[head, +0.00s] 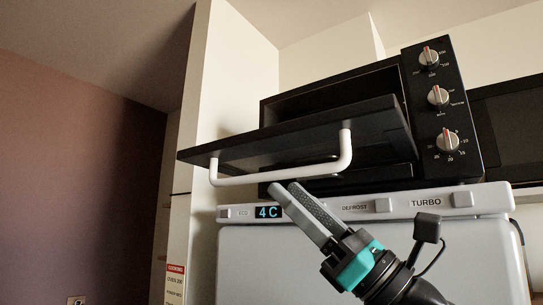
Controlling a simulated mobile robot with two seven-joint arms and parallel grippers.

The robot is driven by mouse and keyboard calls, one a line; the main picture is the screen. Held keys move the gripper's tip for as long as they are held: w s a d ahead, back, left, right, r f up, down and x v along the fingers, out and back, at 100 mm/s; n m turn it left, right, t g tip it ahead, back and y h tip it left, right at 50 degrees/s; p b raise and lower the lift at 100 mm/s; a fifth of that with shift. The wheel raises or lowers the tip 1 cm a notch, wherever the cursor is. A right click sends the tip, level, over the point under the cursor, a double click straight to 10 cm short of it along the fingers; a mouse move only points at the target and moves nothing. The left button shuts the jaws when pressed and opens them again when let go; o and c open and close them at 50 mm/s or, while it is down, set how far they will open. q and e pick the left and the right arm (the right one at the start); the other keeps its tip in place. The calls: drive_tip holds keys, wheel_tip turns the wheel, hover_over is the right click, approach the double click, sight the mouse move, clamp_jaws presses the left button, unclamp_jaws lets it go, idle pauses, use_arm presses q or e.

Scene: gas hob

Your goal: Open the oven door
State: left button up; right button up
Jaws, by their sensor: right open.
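The black toaster oven (442,110) stands on top of a white appliance. Its black door (290,139) is tilted out from the front, and a dark gap shows above it. The door's white bar handle (280,176) is on the side facing me. My right gripper (285,187) is open and empty, with its grey fingertips just below the handle in the picture. The handle is not between the fingers. I cannot tell whether a fingertip touches it. My left gripper is not in view.
The oven's control panel has three knobs (438,96) on the right. The white appliance (370,260) below has a display (268,212) and buttons. A pale wall panel (215,80) stands close on the left. Another dark appliance (510,125) is at the right edge.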

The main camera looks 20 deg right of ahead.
sight(271, 176)
drive_tip(key=p+x, duration=0.2)
drive_tip(key=x, duration=0.1)
drive_tip(key=shift+w+a+r, duration=0.1)
drive_tip(key=shift+a+r, duration=0.05)
drive_tip(key=shift+r, duration=0.25)
drive_tip(key=shift+w+a+r, duration=0.35)
drive_tip(key=shift+a, duration=0.05)
clamp_jaws()
idle(0.9)
